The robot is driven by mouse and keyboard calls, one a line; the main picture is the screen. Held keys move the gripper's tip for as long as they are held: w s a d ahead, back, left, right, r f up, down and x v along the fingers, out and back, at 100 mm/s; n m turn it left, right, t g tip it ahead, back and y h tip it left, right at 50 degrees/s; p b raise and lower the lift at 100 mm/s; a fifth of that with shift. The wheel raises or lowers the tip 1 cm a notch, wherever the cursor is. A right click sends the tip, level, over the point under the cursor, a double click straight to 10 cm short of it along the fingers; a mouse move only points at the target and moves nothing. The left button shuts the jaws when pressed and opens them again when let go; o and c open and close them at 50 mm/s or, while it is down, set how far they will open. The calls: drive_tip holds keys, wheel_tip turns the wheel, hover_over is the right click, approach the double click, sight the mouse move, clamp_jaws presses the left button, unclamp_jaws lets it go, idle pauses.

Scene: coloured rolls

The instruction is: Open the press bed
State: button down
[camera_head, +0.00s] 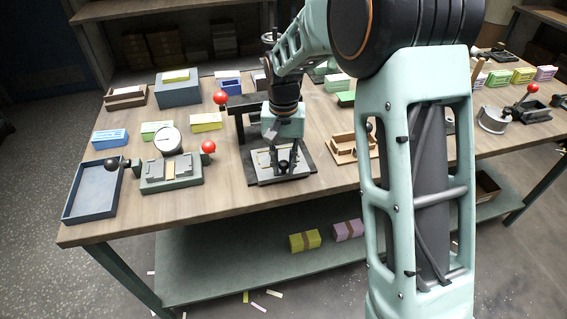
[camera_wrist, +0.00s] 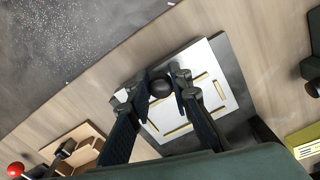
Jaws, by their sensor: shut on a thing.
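The press (camera_head: 238,108) is a dark frame with a red ball on its lever, standing mid-table. The press bed (camera_head: 263,160) is a pale plate on a dark base at the table's front edge. In the wrist view the bed (camera_wrist: 205,62) is white with thin brass-coloured strips on it. A black round knob (camera_wrist: 160,88) stands at the bed's front side. My gripper (camera_head: 283,164) points down over the bed. In the wrist view its fingers (camera_wrist: 158,92) are closed around the knob, one on each side. My fingers and palm hide part of the bed.
A blue-grey tray (camera_head: 75,215) and a green device with a dial (camera_head: 170,175) stand to the left. A wooden fixture (camera_head: 350,152) is close on the right, with a clamp device (camera_head: 492,118) farther right. Coloured boxes line the back.

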drive_tip(key=shift+w, duration=0.1)
drive_tip(key=c, duration=1.7)
unclamp_jaws()
drive_tip(key=shift+w, duration=0.1)
drive_tip(key=shift+c, duration=0.2)
wheel_tip(320, 180, up, 12)
drive_tip(key=shift+a, duration=0.1)
